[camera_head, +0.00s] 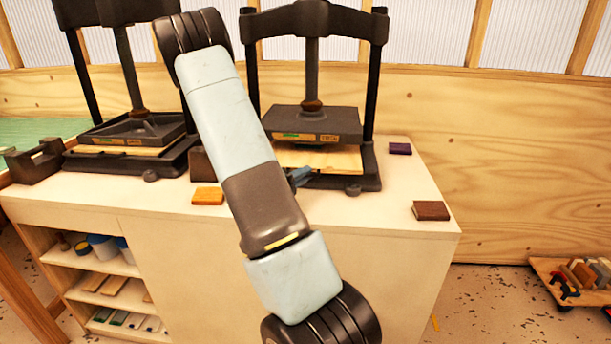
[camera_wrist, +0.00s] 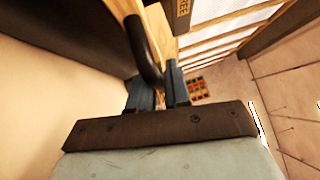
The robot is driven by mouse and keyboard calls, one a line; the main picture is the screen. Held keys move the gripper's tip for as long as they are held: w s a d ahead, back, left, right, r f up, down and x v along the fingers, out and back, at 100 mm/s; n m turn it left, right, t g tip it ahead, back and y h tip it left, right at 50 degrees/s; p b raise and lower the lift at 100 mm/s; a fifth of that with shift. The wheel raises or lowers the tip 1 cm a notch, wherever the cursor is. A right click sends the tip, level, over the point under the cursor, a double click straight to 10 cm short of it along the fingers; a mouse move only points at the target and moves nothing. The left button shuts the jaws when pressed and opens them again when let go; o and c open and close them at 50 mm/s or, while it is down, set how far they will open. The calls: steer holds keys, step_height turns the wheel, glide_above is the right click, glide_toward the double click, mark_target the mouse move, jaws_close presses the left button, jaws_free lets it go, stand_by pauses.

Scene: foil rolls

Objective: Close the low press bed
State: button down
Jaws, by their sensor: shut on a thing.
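My gripper (camera_head: 300,177) is at the front of the right press (camera_head: 317,124), and its blue fingers show beside my arm. In the wrist view my gripper (camera_wrist: 158,92) has its two fingers around a dark curved handle (camera_wrist: 143,50) and is shut on it. The right press has a pale wooden bed (camera_head: 338,160) under its dark platen, and the bed's front part shows past the platen. My arm hides the left part of the bed, and the handle is not clear in the head view.
A second press (camera_head: 135,135) stands to the left on the white bench (camera_head: 335,212). Small books lie near the right press: orange (camera_head: 207,196), brown (camera_head: 431,210) and purple (camera_head: 400,149). A low wooden cart (camera_head: 545,268) stands on the floor at right.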

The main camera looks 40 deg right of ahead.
steer(key=shift+f, duration=0.1)
steer(key=shift+w+d, duration=1)
steer(key=shift+d, duration=0.2)
steer(key=c, duration=1.2)
jaws_free()
steer(key=a, duration=0.4)
steer(key=w+a+f, duration=0.1)
steer(key=a, duration=0.4)
steer(key=a+f, duration=0.1)
steer(key=a, duration=0.3)
steer(key=shift+w+a, duration=0.15)
steer(key=shift+a, duration=0.2)
steer(key=shift+c, duration=0.4)
